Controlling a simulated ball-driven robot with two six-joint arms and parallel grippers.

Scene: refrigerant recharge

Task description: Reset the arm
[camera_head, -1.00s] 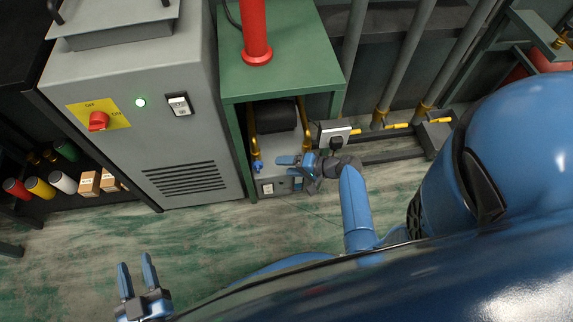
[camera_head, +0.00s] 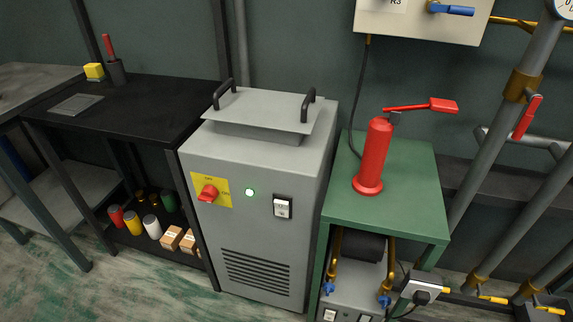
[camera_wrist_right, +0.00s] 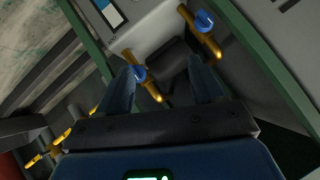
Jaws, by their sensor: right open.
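My right gripper (camera_wrist_right: 167,88) shows in the right wrist view, its two blue fingers apart with nothing between them. Beyond the fingers is the pump unit with a dark cylinder (camera_wrist_right: 172,58) and brass pipes with blue valve knobs (camera_wrist_right: 204,21). One blue knob (camera_wrist_right: 140,73) shows right beside the left finger; I cannot tell whether they touch. In the head view the same unit (camera_head: 352,287) sits under the green table (camera_head: 398,205). Neither gripper shows in the head view, so my left gripper is out of sight.
A grey cabinet (camera_head: 262,160) with a red switch (camera_head: 208,193) and a lit green lamp stands left of the green table. A red cylinder (camera_head: 374,155) with a lever stands on the table. Pipes with yellow handles run at the right. Green floor (camera_head: 120,285) is open in front.

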